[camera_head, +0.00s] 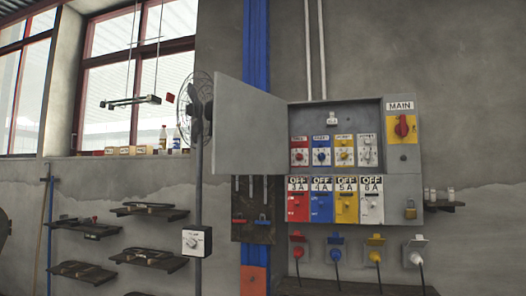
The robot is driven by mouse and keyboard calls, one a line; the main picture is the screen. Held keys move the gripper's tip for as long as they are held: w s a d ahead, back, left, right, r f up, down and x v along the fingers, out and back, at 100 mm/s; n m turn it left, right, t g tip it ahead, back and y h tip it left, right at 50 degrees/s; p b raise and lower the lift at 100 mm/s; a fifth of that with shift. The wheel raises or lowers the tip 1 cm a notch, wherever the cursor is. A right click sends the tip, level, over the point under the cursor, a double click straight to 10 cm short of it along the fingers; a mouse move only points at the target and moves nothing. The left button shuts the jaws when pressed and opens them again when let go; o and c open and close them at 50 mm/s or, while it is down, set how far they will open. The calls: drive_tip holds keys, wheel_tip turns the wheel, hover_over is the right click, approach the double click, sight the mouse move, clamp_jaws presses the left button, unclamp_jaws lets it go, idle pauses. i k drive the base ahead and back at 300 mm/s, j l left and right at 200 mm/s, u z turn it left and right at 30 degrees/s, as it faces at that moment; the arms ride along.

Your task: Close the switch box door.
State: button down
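The grey switch box (403,164) is on the concrete wall, right of centre. Its flat grey door (247,125) stands open, swung out to the left from the box's left edge. The open box shows rows of red, blue, yellow and white switch panels, the lower row marked OFF. A yellow MAIN panel (402,125) with a red rotary knob is at the upper right. My gripper is not in view.
A fan (187,108) on a grey pole stands left of the door, with a small white control box (196,242) lower down. Colored plugs with cables (375,250) hang below the switch box. Small dark shelves (148,258) are on the left wall.

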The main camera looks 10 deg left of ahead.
sight(250, 128)
drive_tip(key=j+z, duration=0.15)
drive_tip(key=j, duration=0.45)
drive_tip(key=i+j+z, duration=0.15)
drive_tip(key=j, duration=0.45)
drive_tip(key=j+z, duration=0.15)
drive_tip(key=j, duration=0.4)
drive_tip(key=j+z, duration=0.15)
drive_tip(key=j, duration=0.45)
drive_tip(key=k+j+z, duration=0.15)
drive_tip(key=j, duration=0.45)
drive_tip(key=j+z, duration=0.15)
drive_tip(key=j, duration=0.4)
drive_tip(key=k+j+z, duration=0.15)
drive_tip(key=j, duration=0.45)
